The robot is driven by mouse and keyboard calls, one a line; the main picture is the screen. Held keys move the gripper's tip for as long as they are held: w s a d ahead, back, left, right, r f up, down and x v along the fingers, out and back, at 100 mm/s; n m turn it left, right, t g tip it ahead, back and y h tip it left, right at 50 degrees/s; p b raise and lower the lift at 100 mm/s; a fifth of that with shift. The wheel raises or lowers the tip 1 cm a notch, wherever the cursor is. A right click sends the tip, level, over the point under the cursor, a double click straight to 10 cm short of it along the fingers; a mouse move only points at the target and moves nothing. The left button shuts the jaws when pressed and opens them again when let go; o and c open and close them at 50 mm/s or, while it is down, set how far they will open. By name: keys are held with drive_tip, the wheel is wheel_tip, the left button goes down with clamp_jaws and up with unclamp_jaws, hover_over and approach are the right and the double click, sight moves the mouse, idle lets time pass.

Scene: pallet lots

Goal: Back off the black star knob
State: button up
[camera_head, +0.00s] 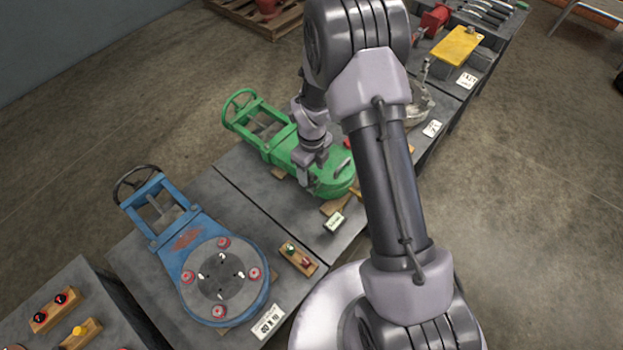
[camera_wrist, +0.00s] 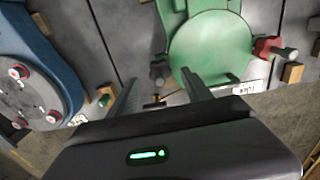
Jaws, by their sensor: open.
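A green valve body (camera_head: 262,130) lies on a dark table, with its round cover plate (camera_wrist: 210,48) large in the wrist view. A dark knob (camera_wrist: 158,72), which looks like the black star knob, sits at the left edge of that plate. A red knob (camera_wrist: 266,48) sits at the plate's right edge. My gripper (camera_wrist: 160,77) is open, and the dark knob appears between its fingertips in the wrist view. I cannot tell how far apart in depth they are. In the head view my gripper (camera_head: 308,182) hangs over the green valve and the dark knob is not clearly visible.
A blue valve (camera_head: 172,225) with several red knobs stands on the left table. A wooden block (camera_head: 298,260) holds small green and red parts beside it. A label (camera_head: 334,222) lies near the green valve. A yellow plate (camera_head: 456,46) is farther back.

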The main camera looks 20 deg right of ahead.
sight(312, 181)
drive_tip(key=shift+f+b, duration=0.4)
drive_tip(key=shift+f, duration=1.4)
drive_tip(key=shift+c, duration=0.2)
clamp_jaws()
